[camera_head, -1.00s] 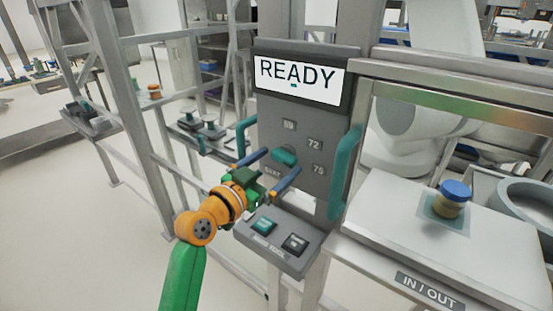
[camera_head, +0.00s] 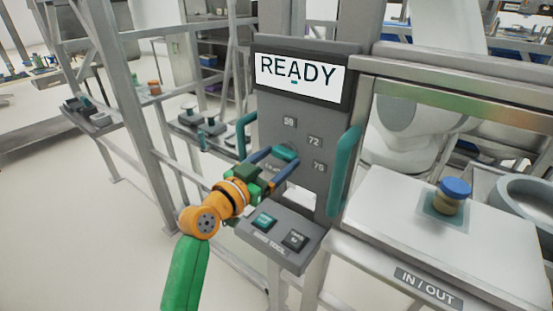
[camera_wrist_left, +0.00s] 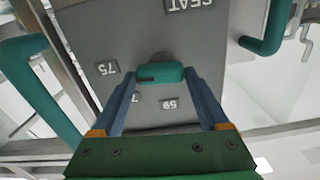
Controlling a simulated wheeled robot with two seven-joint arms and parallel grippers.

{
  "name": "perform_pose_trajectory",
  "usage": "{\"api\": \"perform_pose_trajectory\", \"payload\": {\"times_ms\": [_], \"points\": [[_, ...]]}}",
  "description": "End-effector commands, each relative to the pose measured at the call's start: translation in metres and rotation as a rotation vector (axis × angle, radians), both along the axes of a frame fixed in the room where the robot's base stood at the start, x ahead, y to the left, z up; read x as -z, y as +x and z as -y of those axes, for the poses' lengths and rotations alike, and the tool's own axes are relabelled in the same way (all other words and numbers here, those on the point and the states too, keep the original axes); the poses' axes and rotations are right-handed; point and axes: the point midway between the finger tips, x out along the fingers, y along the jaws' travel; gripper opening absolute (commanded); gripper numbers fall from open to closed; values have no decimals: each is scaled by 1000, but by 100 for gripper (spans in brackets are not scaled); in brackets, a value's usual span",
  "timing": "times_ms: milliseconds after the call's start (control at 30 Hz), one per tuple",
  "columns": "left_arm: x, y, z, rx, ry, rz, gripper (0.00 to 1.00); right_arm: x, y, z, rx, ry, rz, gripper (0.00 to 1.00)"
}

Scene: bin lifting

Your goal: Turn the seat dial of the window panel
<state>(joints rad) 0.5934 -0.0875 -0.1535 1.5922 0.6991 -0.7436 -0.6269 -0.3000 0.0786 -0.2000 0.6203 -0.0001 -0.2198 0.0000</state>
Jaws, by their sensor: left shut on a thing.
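The seat dial is a teal knob (camera_head: 285,154) on the grey window panel (camera_head: 290,110), with number labels such as 59, 72 and 75 around it. My left gripper (camera_head: 283,160) reaches it from the lower left, its two blue fingers on either side. In the left wrist view the teal dial (camera_wrist_left: 160,73) sits between the fingertips of my left gripper (camera_wrist_left: 160,76), which is shut on it. The fingers partly cover one label. The SEAT label (camera_wrist_left: 192,4) is at the top of that view. My right gripper is out of view.
A screen (camera_head: 298,77) above the dial reads READY. Teal handles stand left (camera_head: 246,135) and right (camera_head: 345,170) of the dial. Two buttons (camera_head: 278,231) are on the ledge below. A blue-capped jar (camera_head: 453,196) stands on the white IN/OUT shelf (camera_head: 390,225).

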Motion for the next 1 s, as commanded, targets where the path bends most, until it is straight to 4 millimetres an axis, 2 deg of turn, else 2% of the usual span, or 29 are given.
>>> {"api": "perform_pose_trajectory", "payload": {"times_ms": [600, 1000], "points": [[-4, 0, 0, 3, -414, -304, 22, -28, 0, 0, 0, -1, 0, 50], [-4, 0, 0, 3, -592, -431, 22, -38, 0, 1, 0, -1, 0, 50]]}}
